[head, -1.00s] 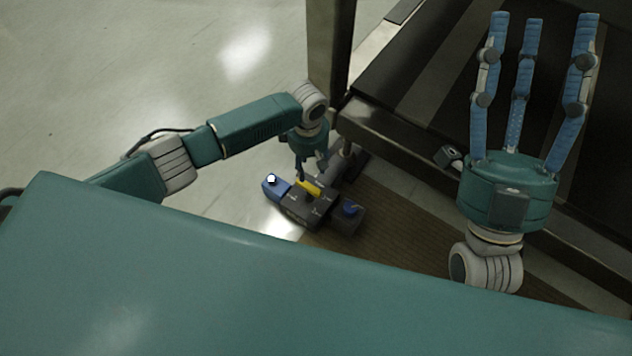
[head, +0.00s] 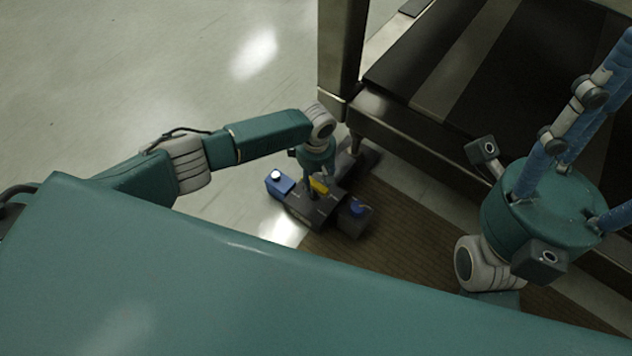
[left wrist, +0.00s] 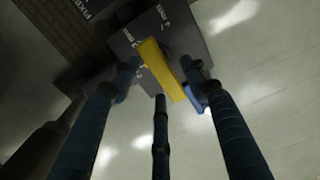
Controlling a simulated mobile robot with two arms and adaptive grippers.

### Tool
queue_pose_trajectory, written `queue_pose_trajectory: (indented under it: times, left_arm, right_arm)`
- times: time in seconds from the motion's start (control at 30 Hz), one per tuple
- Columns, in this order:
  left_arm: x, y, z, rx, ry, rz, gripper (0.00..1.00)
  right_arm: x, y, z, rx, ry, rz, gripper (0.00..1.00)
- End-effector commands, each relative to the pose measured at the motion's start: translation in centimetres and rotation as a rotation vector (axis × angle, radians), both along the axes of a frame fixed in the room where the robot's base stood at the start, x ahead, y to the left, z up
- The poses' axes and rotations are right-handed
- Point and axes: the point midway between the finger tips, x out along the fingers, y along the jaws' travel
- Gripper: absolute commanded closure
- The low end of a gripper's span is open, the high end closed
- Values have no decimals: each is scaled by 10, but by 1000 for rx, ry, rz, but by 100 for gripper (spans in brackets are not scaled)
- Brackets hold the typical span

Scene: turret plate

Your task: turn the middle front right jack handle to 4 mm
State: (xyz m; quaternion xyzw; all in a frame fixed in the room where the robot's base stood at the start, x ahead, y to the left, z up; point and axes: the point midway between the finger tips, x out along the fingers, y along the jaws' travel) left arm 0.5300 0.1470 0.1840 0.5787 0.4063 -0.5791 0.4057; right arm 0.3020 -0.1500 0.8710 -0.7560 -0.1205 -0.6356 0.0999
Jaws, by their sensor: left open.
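The jack is a dark grey block (head: 326,212) on the floor by the frame's leg, with blue parts at both ends. Its yellow handle (head: 319,184) sits on top, partly hidden by my left gripper (head: 311,186). In the left wrist view the yellow handle (left wrist: 163,70) lies between the spread fingertips of my left gripper (left wrist: 162,78), which is open. I cannot tell whether any finger touches it. My right gripper (head: 600,120) is spread open and empty, partly cut off at the right edge.
A dark frame with a flat bed (head: 440,75) fills the upper right, and its upright post (head: 341,45) stands just behind the jack. A brown ribbed mat (head: 400,240) lies right of the jack. The pale floor at left (head: 150,70) is clear.

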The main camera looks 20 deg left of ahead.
Motion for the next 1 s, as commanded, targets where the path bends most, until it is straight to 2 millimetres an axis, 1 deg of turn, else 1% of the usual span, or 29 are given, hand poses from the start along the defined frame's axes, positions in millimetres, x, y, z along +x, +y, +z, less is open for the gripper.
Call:
queue_pose_trajectory:
  times: [0.03,0.1,0.33,0.37,0.4,0.47,0.5,0.57,0.6,0.77,0.97,1.0]
  left_arm:
    - [0,0,-4,0,0,0,54]
    - [0,0,-5,0,0,-1,54]
    - [0,0,-5,0,0,-1,54]
    - [0,0,-5,0,0,0,56]
    - [0,0,-5,0,0,0,64]
    - [0,0,-5,0,0,0,76]
    - [0,0,-5,0,0,0,84]
    - [0,0,-5,0,0,0,96]
    - [0,0,-5,0,1,0,100]
    - [0,0,-4,-1,1,-2,100]
    - [-1,-2,-2,-2,3,-25,100]
    - [-2,-1,-2,-2,3,-35,100]
  right_arm:
    - [0,0,-1,0,-6,-1,48]
    - [0,0,0,0,-10,0,48]
    - [0,0,3,-1,-9,0,48]
    - [0,0,3,-1,-10,0,48]
    - [0,0,4,-1,-10,0,48]
    - [0,0,4,-1,-10,0,48]
    - [0,0,4,-1,-10,0,48]
    - [0,0,4,-1,-10,0,48]
    - [0,0,4,-1,-10,0,48]
    - [0,0,5,-1,-11,0,48]
    - [-3,-1,11,3,-10,0,48]
    - [-1,-1,5,3,16,1,48]
